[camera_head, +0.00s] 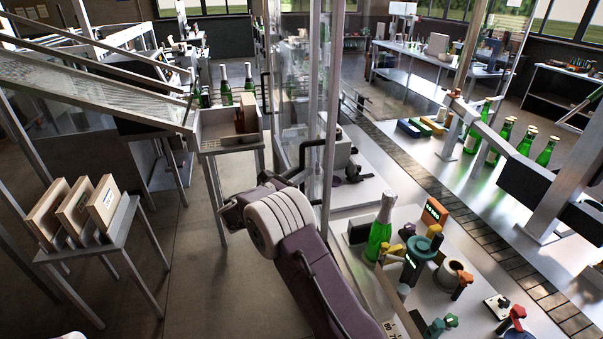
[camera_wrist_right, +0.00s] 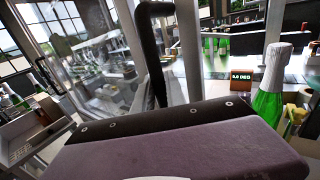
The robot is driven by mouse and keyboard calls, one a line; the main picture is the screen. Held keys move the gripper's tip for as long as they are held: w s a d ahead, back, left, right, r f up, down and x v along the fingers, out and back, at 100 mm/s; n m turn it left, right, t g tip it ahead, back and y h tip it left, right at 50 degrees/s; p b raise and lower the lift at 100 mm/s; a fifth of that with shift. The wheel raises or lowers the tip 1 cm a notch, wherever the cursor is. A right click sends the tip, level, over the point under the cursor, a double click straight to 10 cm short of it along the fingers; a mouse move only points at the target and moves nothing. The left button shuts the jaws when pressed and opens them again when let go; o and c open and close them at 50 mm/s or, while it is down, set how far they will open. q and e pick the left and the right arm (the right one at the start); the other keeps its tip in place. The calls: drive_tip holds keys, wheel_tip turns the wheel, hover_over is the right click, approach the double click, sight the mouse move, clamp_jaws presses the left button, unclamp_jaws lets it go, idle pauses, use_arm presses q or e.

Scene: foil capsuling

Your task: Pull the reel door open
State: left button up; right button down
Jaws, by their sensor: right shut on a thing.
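The reel door is a tall clear panel in a grey metal frame (camera_head: 331,110), standing upright in the middle of the head view. Its black bar handle (camera_head: 312,143) stands out on the left side of the frame. My right gripper (camera_head: 298,174) is at the lower part of this handle, and my wrist partly hides it. In the right wrist view the handle (camera_wrist_right: 153,55) rises from behind the dark front edge of my gripper (camera_wrist_right: 155,106). The gripper is shut on the handle. I cannot tell whether the door is ajar. My left gripper is out of view.
Right of the door, a bench holds a green bottle (camera_head: 379,232), a teal knob (camera_head: 421,247) and other small fixtures. A conveyor (camera_head: 455,207) runs behind it. At left stand a small table with wooden boxes (camera_head: 72,208) and a metal tray (camera_head: 225,143). Floor between is clear.

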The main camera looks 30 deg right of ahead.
drive_tip(key=shift+f, duration=0.15)
drive_tip(key=c, duration=1.4)
unclamp_jaws()
drive_tip(key=shift+o, duration=0.2)
drive_tip(key=b+v, duration=0.3)
drive_tip(key=v, duration=0.6)
